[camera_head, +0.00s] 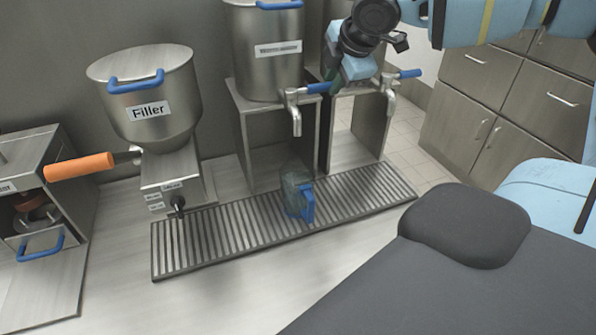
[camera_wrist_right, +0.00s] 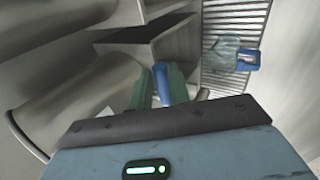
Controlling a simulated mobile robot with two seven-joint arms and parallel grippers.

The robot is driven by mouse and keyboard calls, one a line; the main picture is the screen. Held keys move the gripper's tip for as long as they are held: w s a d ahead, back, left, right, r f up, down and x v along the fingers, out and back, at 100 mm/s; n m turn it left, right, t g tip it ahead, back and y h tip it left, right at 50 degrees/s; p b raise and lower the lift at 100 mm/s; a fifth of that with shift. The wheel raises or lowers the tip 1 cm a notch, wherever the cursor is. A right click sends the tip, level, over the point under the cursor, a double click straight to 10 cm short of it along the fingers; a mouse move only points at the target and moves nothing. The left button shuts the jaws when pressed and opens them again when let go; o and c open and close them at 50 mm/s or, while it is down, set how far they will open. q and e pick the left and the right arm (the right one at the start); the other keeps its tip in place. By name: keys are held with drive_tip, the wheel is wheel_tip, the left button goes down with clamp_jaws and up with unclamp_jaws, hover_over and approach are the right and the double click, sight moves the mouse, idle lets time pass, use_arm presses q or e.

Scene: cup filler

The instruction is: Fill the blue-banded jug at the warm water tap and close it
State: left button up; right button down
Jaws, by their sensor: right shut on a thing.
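The jug (camera_head: 293,190) is see-through with a blue handle. It stands upright on the slatted drip grate, roughly below the spout of the middle tap (camera_head: 296,121). Its band, water level and any stream from the tap cannot be made out. It also shows in the right wrist view (camera_wrist_right: 226,50). My right gripper (camera_head: 330,88) reaches in from above and is shut on the blue tap handle (camera_head: 318,88), which shows between its green fingers in the right wrist view (camera_wrist_right: 161,84). My left gripper is out of view.
The drip grate (camera_head: 235,228) runs along the counter. A Filler hopper (camera_head: 150,85) with an orange-handled part (camera_head: 80,166) stands left. A steel tank (camera_head: 265,70) stands on a stand behind the jug. A second blue-handled tap (camera_head: 390,100) is right of my gripper. The front counter is clear.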

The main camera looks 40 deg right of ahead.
drive_tip(key=shift+w+d+r, duration=0.1)
drive_tip(key=shift+w+r, duration=0.1)
drive_tip(key=shift+r, duration=0.05)
drive_tip(key=c, duration=1.7)
unclamp_jaws()
drive_tip(key=o, duration=0.5)
drive_tip(key=shift+w+f, duration=0.2)
drive_tip(key=shift+w, duration=0.1)
drive_tip(key=shift+c, duration=0.2)
drive_tip(key=shift+s, duration=0.1)
drive_tip(key=shift+s, duration=0.1)
drive_tip(key=d+v, duration=0.1)
drive_tip(key=v, duration=0.6)
drive_tip(key=shift+s+a+r+p, duration=0.15)
drive_tip(key=shift+a+r+p, duration=0.2)
drive_tip(key=shift+a, duration=0.1)
